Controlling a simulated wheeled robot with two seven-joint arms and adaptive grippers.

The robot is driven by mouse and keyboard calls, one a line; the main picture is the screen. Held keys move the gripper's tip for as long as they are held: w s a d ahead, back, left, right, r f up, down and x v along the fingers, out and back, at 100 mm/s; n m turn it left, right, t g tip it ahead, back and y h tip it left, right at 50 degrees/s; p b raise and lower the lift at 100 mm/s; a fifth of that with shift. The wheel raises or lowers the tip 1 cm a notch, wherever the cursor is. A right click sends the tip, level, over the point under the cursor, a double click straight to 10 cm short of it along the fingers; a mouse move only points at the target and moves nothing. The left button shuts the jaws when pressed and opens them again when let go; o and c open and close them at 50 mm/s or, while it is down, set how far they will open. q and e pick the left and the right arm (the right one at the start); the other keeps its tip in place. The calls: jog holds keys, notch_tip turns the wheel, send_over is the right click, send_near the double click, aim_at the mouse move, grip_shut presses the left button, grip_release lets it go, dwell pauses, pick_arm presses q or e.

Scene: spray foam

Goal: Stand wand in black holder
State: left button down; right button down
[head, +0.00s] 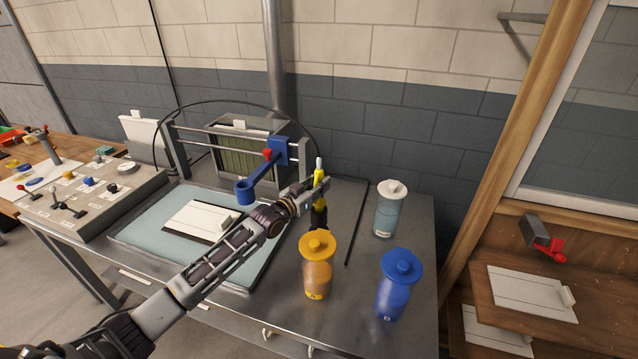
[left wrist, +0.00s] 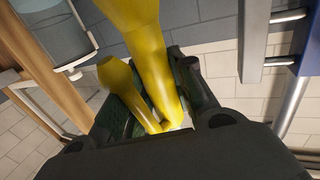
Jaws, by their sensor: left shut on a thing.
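The yellow wand (head: 318,180) stands about upright near the back of the metal table, with a pale tip at its top. My left gripper (head: 312,192) is shut on it from the left. In the left wrist view the yellow wand (left wrist: 150,50) passes between the dark fingers (left wrist: 160,112), with a second yellow part beside it. A black piece (head: 319,216), apparently the holder, shows directly under the wand. I cannot tell whether the wand's lower end is inside it. My right gripper is not in view.
An orange bottle (head: 317,262), a blue bottle (head: 397,285) and a clear bottle with a white lid (head: 390,212) stand to the right. A blue arm on a rail frame (head: 262,178) is close on the left. A white panel (head: 200,220) lies on a pale mat (head: 150,238).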

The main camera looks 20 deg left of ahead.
pick_arm(q)
jog(key=shift+f+b, duration=0.45)
jog(key=shift+f, duration=0.45)
jog(key=c, duration=1.1)
grip_release()
jog(key=shift+f, duration=0.1)
jog(key=shift+v, duration=6)
jog(key=shift+a, duration=0.1)
jog(key=shift+s, duration=0.1)
